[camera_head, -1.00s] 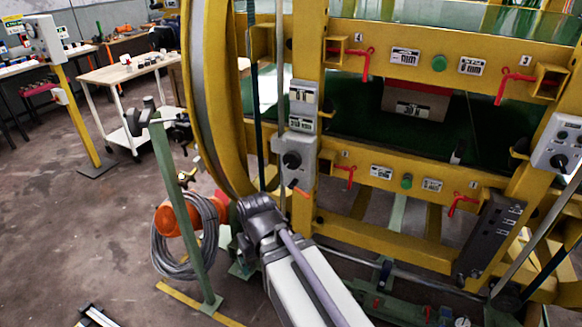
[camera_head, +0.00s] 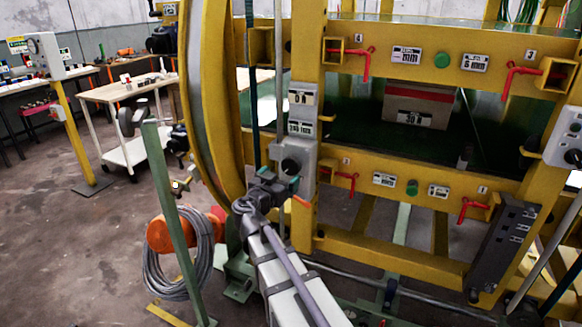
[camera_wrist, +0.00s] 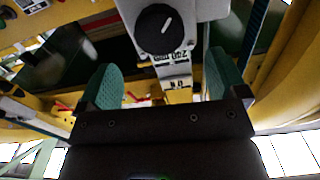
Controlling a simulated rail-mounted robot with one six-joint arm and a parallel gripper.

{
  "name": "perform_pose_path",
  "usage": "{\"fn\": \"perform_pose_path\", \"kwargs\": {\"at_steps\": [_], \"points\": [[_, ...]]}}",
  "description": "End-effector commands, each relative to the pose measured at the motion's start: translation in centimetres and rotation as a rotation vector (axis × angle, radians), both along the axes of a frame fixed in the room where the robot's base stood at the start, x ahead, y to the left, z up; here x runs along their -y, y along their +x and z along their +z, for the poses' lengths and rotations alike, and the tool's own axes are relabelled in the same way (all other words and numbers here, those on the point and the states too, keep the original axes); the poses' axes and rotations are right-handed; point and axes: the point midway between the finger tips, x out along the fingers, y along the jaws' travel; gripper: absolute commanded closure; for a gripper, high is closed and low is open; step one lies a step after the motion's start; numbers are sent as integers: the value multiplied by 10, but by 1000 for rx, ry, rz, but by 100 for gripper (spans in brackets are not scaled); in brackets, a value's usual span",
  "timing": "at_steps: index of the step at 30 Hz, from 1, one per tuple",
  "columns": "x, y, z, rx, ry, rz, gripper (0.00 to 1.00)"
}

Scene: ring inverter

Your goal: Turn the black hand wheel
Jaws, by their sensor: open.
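The black hand wheel (camera_head: 291,165) looks like a small round knob on a grey control box (camera_head: 302,133) on the yellow frame's left post. In the wrist view the black wheel (camera_wrist: 159,29) shows a white pointer line and sits at the top, beyond the fingertips. My gripper (camera_head: 278,182) is just below and in front of the wheel in the head view. In the wrist view my gripper (camera_wrist: 160,78) has its two green fingers spread wide, with nothing held between them. The wheel appears apart from both fingers.
A large yellow ring (camera_head: 212,100) stands close left of my gripper. A green post (camera_head: 175,215) and an orange reel with grey cable (camera_head: 175,235) stand at lower left. Red handles (camera_head: 345,180) project from the yellow frame on the right. Open floor (camera_head: 60,250) lies at far left.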

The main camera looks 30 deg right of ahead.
Motion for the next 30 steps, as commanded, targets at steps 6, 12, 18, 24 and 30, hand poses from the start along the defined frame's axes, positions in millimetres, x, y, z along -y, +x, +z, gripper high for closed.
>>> {"fn": "perform_pose_path", "kwargs": {"at_steps": [6, 12, 18, 24, 30], "points": [[42, 35, 0, -1, 0, -4, 9], [60, 48, 0, -2, 0, -3, 9], [61, 48, 0, -1, 0, -2, 9], [60, 48, 0, -1, 0, -2, 24], [60, 48, 0, -1, 0, -2, 44]]}}
